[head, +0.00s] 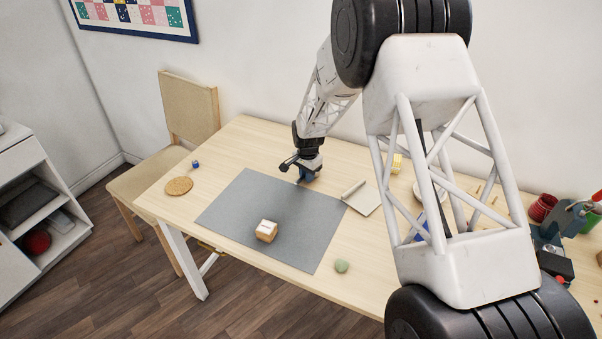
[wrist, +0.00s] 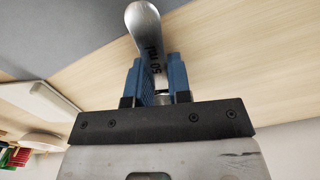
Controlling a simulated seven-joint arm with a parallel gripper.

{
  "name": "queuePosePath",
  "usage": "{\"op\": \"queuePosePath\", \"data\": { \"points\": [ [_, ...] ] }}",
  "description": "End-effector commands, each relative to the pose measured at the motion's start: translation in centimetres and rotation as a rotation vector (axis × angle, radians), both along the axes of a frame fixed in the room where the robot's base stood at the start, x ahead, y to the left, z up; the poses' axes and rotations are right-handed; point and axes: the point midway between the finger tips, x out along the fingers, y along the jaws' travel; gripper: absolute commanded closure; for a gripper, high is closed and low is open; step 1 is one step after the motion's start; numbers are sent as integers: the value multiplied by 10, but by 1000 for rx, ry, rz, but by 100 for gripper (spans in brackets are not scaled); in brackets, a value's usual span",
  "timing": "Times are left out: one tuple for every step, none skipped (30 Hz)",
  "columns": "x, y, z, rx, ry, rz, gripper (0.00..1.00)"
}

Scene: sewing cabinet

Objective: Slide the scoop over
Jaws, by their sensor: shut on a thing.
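In the wrist view a grey metal scoop (wrist: 143,22) marked "50 ml" lies between the two blue fingers of my gripper (wrist: 158,72), which is shut on it. Its rounded end reaches to the top of the picture; the rest of it is hidden by the fingers and gripper body. In the head view my gripper (head: 308,178) points down at the far edge of the grey mat (head: 235,215). The scoop cannot be made out clearly there, and its gap to the table cannot be told.
A wooden block with a white top (head: 266,231) stands on the mat. A green ball (head: 341,267) lies at the front. A cork disc (head: 179,186) and small blue cube (head: 195,164) lie left. A pale flat panel (head: 362,198) lies right of the gripper. Red cups (head: 542,206) stand far right.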

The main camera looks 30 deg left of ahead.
Motion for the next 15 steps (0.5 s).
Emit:
{"op": "queuePosePath", "data": {
  "points": [
    [0,-4,0,0,0,-1,100],
    [0,-7,0,0,0,0,100],
    [0,-10,0,0,0,0,100],
    [0,-12,0,0,0,0,100],
    [0,-14,0,0,0,0,100],
    [0,-16,0,0,0,0,100],
    [0,-18,0,0,0,0,100],
    [0,-20,0,0,0,0,100],
    [0,-22,0,0,0,0,100],
    [0,-23,0,0,0,0,100],
    [0,-24,0,0,0,0,100],
    [0,-26,0,0,0,0,100],
    [0,-26,0,0,0,0,100],
    [0,-27,0,0,0,0,100],
    [0,-27,0,0,0,0,100]
  ]
}}
